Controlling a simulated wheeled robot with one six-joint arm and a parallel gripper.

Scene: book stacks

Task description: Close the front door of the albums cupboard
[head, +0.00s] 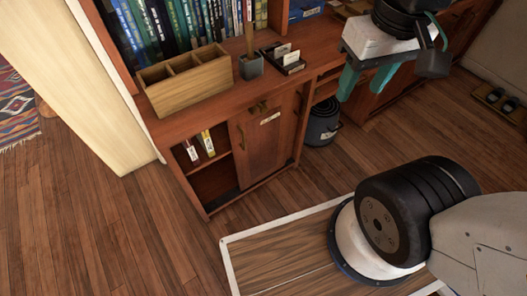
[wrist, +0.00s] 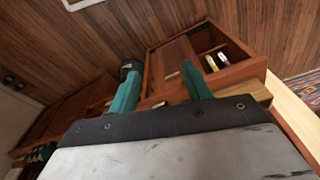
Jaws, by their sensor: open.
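The cupboard (head: 205,212) is a reddish wooden unit under a counter, with its left half open. Its door (head: 262,150) is a wooden panel with a small white label, standing over the right half of the front. Two album-like items (head: 207,142) show on the shelf in the open left half. The door also shows in the wrist view (wrist: 174,58), beyond my fingers. My gripper (head: 362,91) has teal fingers set apart, empty, to the right of the cupboard and above counter level. It does not appear to touch the door.
On the counter stand a wooden divided box (head: 185,82), a dark pot (head: 251,66) and a black card tray (head: 283,62). A dark bin (head: 322,122) stands right of the cupboard. A pale panel (head: 75,85) stands at left. Floor in front is partly clear.

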